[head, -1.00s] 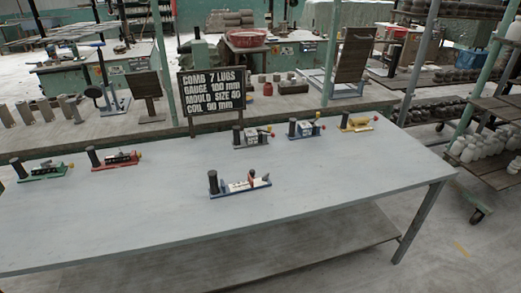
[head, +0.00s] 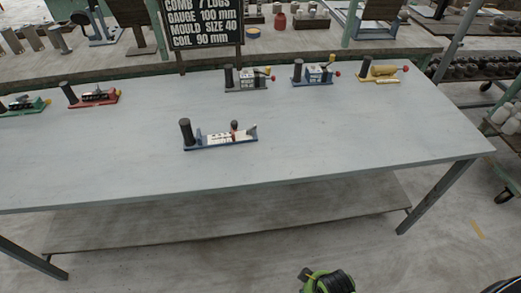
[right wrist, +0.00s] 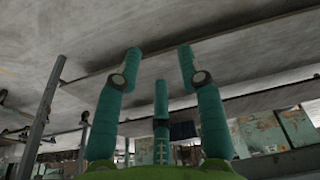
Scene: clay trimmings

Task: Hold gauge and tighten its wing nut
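The likely gauge (head: 222,142), a blue-based device with a black post at its left end and a pale marked plate, lies near the middle of the grey table. A small red and dark upright part (head: 234,130) stands on it; I cannot tell whether this is the wing nut. My right gripper (right wrist: 160,62) shows in the right wrist view with teal fingers spread and nothing between them. It faces the underside of a flat grey surface. A green and black part of mine shows at the bottom of the head view. My left gripper is out of view.
Similar devices stand along the table's (head: 330,150) far side: green (head: 22,107), red (head: 93,99), grey (head: 247,82), blue (head: 312,77) and yellow (head: 381,73). A black sign (head: 203,20) stands behind. A lower shelf (head: 230,215) spans the legs. The table's front is clear.

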